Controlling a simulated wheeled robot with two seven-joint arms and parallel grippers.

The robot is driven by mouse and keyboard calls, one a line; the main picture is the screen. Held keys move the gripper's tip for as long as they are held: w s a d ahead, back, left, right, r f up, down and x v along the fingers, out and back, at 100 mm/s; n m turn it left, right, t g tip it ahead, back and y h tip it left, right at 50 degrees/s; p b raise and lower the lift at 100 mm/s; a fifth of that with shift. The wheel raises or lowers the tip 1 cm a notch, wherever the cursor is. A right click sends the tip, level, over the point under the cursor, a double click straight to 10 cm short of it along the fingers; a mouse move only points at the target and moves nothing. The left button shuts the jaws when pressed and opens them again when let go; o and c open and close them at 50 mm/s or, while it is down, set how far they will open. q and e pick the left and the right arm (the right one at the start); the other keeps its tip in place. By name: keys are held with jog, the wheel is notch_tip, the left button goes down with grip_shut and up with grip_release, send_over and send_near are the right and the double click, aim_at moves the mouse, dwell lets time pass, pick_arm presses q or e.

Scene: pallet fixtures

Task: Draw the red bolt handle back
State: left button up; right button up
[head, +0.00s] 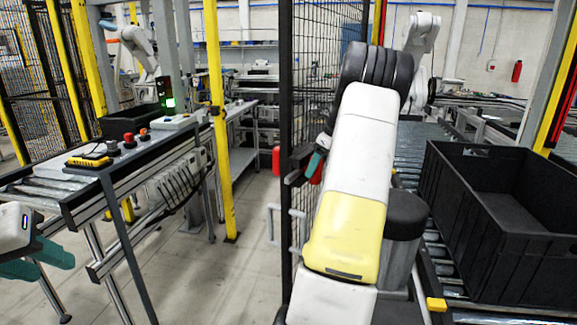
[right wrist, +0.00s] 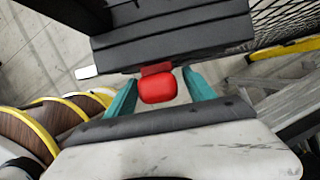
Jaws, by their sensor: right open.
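The red bolt handle (right wrist: 158,88) is a rounded knob on a short red stem at a dark grey bolt housing (right wrist: 170,40) in the right wrist view. My right gripper (right wrist: 160,92) is open, with one teal finger on each side of the knob and narrow gaps showing. In the head view the red handle (head: 316,171) shows partly beside my right gripper (head: 321,152), mostly hidden by my arm. The black bolt housing (head: 298,165) is on the dark gate post. My left gripper (head: 45,260) is at the far left edge, its teal fingers spread and empty, far from the bolt.
A mesh fence (head: 312,70) rises behind the bolt. A black crate (head: 470,225) stands on a roller conveyor right of my arm. A yellow post (head: 217,120) and a bench with buttons (head: 112,148) are at left. Clear floor (head: 200,275) lies between.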

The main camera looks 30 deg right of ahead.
jog(key=shift+c, duration=0.2)
grip_shut()
jog(key=shift+w+d+r, duration=0.1)
jog(key=shift+w+d, duration=0.35)
jog(key=shift+d, duration=0.25)
jog(key=shift+w+d, duration=0.4)
jog(key=shift+d, duration=0.25)
jog(key=shift+w+d+r, duration=0.1)
jog(key=shift+w+d, duration=0.35)
jog(key=shift+d, duration=0.25)
jog(key=shift+o, duration=0.2)
grip_release()
jog(key=shift+f, duration=0.1)
